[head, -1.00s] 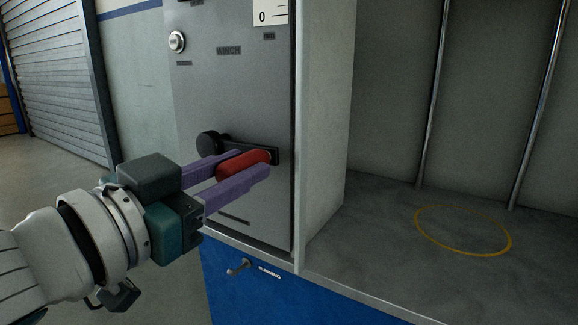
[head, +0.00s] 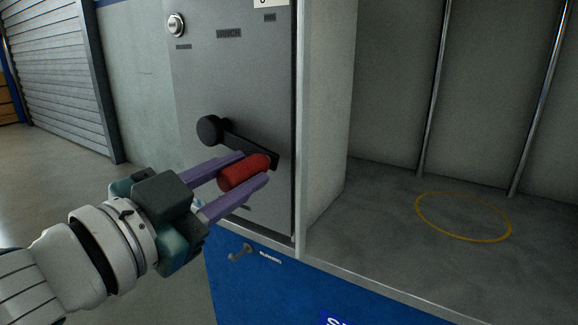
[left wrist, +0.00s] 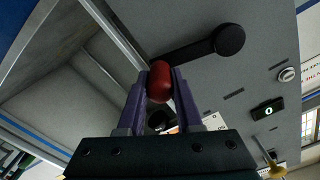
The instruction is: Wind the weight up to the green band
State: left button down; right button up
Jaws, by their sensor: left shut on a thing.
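The winch crank is a black arm (head: 247,146) on a round black hub (head: 209,129), set on the grey panel marked WINCH (head: 228,33). Its arm points right and slightly down from the hub. My left gripper (head: 244,176) is shut on the red crank handle (head: 243,172), with one purple finger on each side. The left wrist view shows the red handle (left wrist: 160,82) between the fingers and the crank hub (left wrist: 229,39) beyond. The weight and the green band are not seen in the head view. My right gripper is not in view.
A bay right of the panel has two upright metal rods (head: 437,90) and a yellow ring (head: 462,217) marked on its floor. A round button (head: 176,25) sits at the panel's upper left. A small lever (head: 240,253) sticks out of the blue front below.

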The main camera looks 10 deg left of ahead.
pick_arm(q)
jog(key=c, duration=1)
grip_release()
jog(key=shift+a+f, duration=0.1)
jog(key=shift+f, duration=0.25)
jog(key=o, duration=0.4)
jog(key=shift+r, duration=0.2)
jog(key=p+v, duration=0.2)
jog(key=v, duration=0.8)
jog(key=shift+r, duration=0.1)
